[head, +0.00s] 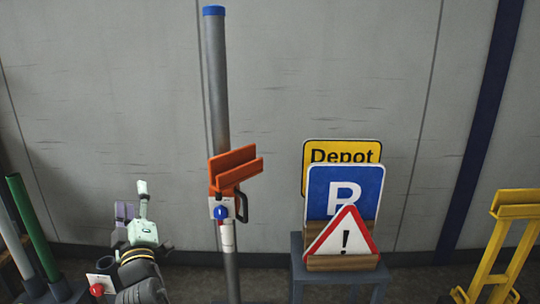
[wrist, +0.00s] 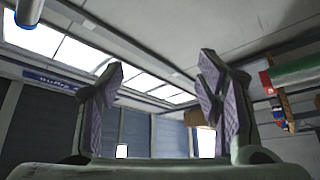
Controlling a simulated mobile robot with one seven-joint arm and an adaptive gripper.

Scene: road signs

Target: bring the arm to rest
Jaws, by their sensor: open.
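My gripper (head: 133,208) is low at the left of the head view, apart from the signs and the post. In the wrist view its two purple-padded fingers (wrist: 160,82) stand wide apart with nothing between them. The wrist view looks upward at bright roof windows. A grey post (head: 217,90) with a blue cap carries an orange bracket (head: 235,168), whose slot is empty. A yellow Depot sign (head: 342,152), a blue P sign (head: 325,180) and a red-edged warning triangle (head: 343,240) stand one before another in wooden holders on a blue-grey stand (head: 297,272).
A yellow stand (head: 495,260) is at the right edge. A green pole (head: 33,228) is at the far left, left of my arm. The grey wall (head: 300,60) closes the back. The post stands between my gripper and the signs.

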